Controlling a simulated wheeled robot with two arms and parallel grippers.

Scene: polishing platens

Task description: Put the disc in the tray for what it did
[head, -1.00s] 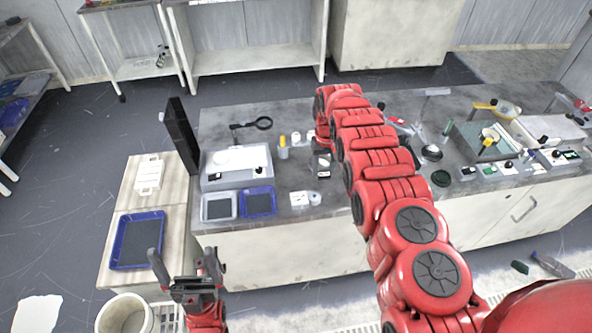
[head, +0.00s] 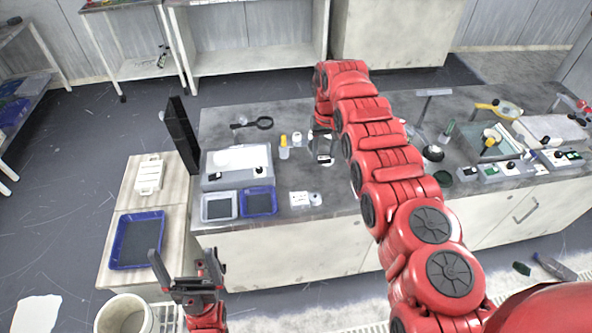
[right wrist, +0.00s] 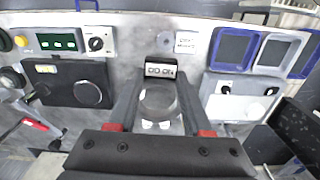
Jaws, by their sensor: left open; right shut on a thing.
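My right gripper (right wrist: 158,84) is shut on a dark grey round disc (right wrist: 158,101), which shows between its two fingers in the right wrist view. A small device with a display (right wrist: 160,70) lies just beyond the fingertips; I cannot tell whether the disc touches it. In the head view the right gripper (head: 322,142) is over the bench, partly hidden by my red arm. A grey-rimmed tray (head: 219,207) and a blue tray (head: 258,203) sit side by side at the bench's left front. My left gripper (head: 184,272) is open and empty, in front of the bench.
A larger blue tray (head: 137,241) lies on the wooden side table. A pale machine (head: 238,163) and an upright black panel (head: 183,135) stand behind the bench trays. A magnifier (head: 262,122) and small bottles (head: 284,148) are near the right gripper. A bin (head: 125,312) stands below.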

